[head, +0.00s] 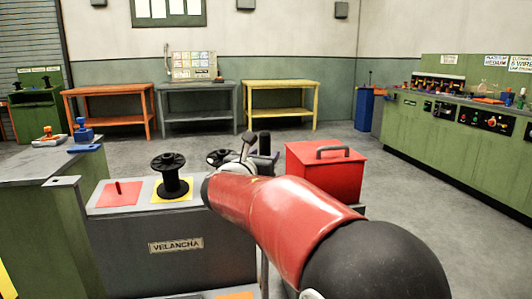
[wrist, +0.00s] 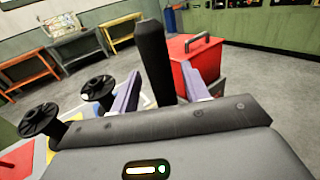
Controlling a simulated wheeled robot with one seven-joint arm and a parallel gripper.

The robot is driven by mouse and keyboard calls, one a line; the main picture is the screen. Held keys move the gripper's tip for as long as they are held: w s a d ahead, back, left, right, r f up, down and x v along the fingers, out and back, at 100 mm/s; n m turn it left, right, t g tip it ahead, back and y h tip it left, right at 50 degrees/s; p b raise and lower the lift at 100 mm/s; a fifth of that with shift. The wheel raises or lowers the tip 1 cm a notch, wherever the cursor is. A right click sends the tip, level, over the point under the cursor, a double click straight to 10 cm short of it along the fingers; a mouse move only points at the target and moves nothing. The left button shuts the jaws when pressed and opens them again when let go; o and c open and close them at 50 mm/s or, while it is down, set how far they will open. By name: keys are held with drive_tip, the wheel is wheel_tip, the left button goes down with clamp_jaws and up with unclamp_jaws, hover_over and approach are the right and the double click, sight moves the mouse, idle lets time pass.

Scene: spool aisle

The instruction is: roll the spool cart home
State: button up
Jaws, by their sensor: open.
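A grey unit labelled VELANCHA (head: 176,246) stands in front of me, with a black spool (head: 172,176) upright on a yellow square. A second black spool (head: 221,157) is partly hidden behind my arm. Both spools also show in the wrist view, at left (wrist: 40,122) and nearer the middle (wrist: 98,90). My gripper (head: 256,146) is open. In the wrist view its two pale fingers (wrist: 160,80) stand on either side of a dark upright post (wrist: 153,55). I cannot tell whether they touch it, or which body is the spool cart.
A red lidded box (head: 326,178) with a grey handle stands just right of my gripper. A green bench (head: 60,210) is close at left, a green control counter (head: 455,130) at right. Orange, grey and yellow tables line the back wall. Floor beyond the box is clear.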

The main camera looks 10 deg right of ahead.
drive_tip(key=shift+x, duration=0.8)
clamp_jaws()
